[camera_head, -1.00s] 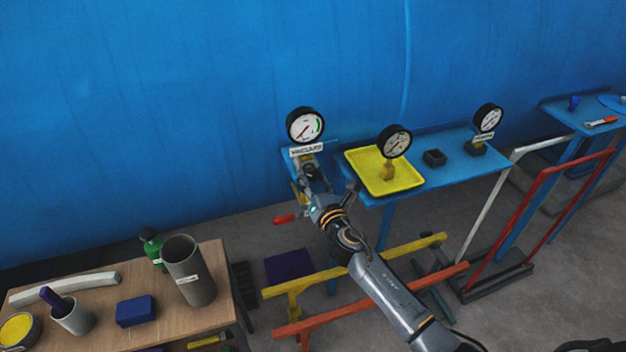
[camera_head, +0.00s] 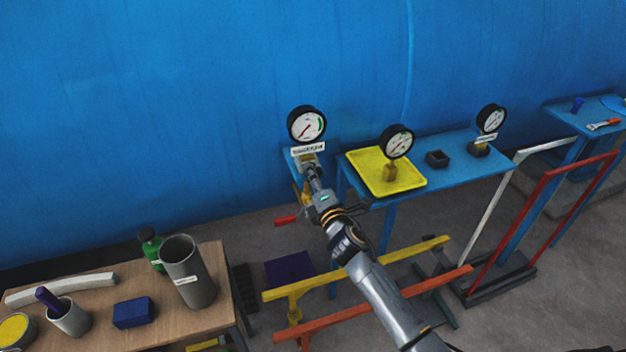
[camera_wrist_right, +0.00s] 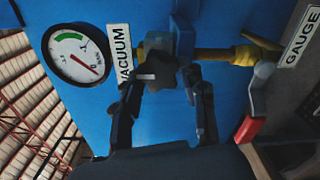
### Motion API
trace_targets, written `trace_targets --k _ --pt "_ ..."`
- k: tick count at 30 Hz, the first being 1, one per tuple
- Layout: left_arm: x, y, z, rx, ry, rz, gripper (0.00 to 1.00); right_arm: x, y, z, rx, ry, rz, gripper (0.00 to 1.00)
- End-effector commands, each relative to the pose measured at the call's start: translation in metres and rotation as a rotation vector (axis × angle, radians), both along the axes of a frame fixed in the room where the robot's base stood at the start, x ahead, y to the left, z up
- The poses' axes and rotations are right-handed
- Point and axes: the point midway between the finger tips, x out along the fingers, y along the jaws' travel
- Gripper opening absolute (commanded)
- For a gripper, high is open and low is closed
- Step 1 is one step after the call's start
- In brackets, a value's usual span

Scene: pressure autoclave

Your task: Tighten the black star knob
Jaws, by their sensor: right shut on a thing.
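The black star knob (camera_wrist_right: 160,68) shows in the right wrist view, below a blue fitting on a brass pipe line. My right gripper (camera_wrist_right: 165,78) has one finger on each side of the knob and is shut on it. In the head view my right gripper (camera_head: 312,172) is at the fitting under the vacuum gauge (camera_head: 306,124), and the knob cannot be made out there. The vacuum gauge, with a white dial and red needle, also shows in the right wrist view (camera_wrist_right: 77,54). My left gripper is in neither view.
A red-handled lever (camera_wrist_right: 249,128) is close to the right of the gripper. A blue table (camera_head: 460,165) holds a yellow tray (camera_head: 363,178) with another gauge. A wooden table (camera_head: 215,265) with containers stands at lower left. Coloured rails (camera_head: 370,305) lie below my arm.

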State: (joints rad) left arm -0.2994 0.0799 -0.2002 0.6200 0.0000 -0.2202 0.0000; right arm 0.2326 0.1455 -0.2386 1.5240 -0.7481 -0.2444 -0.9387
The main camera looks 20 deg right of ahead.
Motion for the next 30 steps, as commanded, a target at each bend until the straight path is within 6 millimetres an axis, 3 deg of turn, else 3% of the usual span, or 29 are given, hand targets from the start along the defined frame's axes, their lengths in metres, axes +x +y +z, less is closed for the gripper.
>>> trace_targets --k 30 --pt "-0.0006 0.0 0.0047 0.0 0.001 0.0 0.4 -0.0004 -0.0008 0.0042 0.967 0.036 -0.002 0.1"
